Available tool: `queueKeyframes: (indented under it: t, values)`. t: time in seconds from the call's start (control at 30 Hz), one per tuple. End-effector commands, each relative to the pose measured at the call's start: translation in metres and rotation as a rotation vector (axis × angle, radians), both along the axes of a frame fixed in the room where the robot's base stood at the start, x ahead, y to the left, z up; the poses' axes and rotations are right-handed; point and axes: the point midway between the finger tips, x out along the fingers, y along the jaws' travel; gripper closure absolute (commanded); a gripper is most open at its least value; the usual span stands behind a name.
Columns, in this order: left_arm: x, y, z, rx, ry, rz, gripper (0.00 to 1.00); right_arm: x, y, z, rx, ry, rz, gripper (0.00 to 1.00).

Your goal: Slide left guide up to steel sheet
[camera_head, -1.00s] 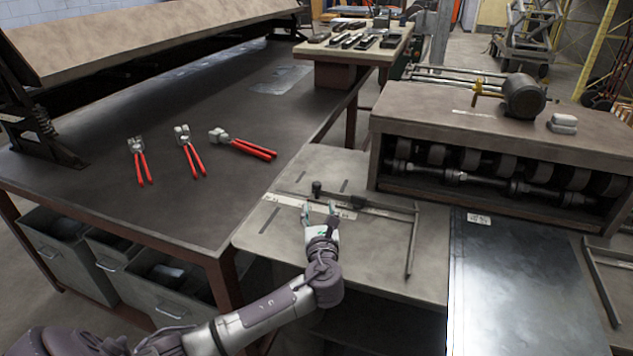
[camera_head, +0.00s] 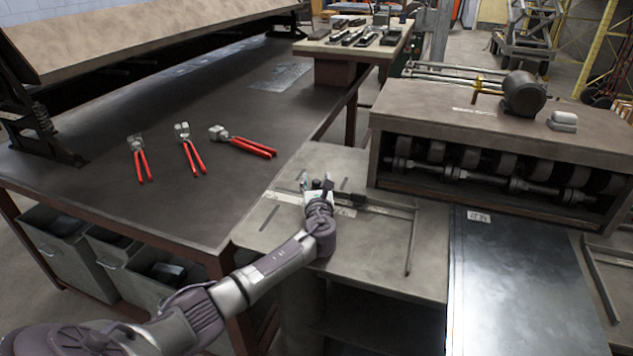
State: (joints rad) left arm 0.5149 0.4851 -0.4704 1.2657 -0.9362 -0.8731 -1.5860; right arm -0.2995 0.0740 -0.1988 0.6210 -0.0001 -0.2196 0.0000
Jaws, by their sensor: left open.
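The left guide (camera_head: 411,242) is a dark, thin L-shaped bar on the grey side table left of the rollers. Its long arm runs left across a pale scale strip, with a clamp block (camera_head: 358,199) on it. The steel sheet (camera_head: 515,285) lies flat to the right, with a strip of bare tabletop between its left edge and the guide. My left gripper (camera_head: 317,184) is open over the left end of the guide's arm. Its fingers are at the dark knob there, which they partly hide; I cannot tell if they touch it. My right gripper is out of view.
The roller machine (camera_head: 500,130) stands behind the sheet. Another guide bar (camera_head: 600,285) lies right of the sheet. Several red-handled pliers (camera_head: 190,152) lie on the dark bench (camera_head: 200,200) at left. The side table (camera_head: 375,262) is clear in front of the guide.

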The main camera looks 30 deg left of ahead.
Motion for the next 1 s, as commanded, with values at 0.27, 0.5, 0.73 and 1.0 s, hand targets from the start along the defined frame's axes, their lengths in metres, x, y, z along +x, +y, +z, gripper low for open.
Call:
queueKeyframes:
  t: [0.27, 0.5, 0.73, 1.0]
  values:
    - [0.000, 0.000, 0.000, 0.000, 0.000, 0.000, 0.90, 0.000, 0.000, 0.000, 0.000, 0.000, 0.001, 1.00]
    - [0.000, 0.000, 0.000, 0.000, 0.000, 0.000, 1.00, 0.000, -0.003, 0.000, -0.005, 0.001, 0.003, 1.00]
    - [0.004, -0.018, 0.000, -0.004, 0.001, -0.004, 1.00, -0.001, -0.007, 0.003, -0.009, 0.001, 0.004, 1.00]
    - [0.020, -0.086, -0.001, -0.008, 0.001, -0.011, 1.00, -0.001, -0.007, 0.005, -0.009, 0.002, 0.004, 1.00]
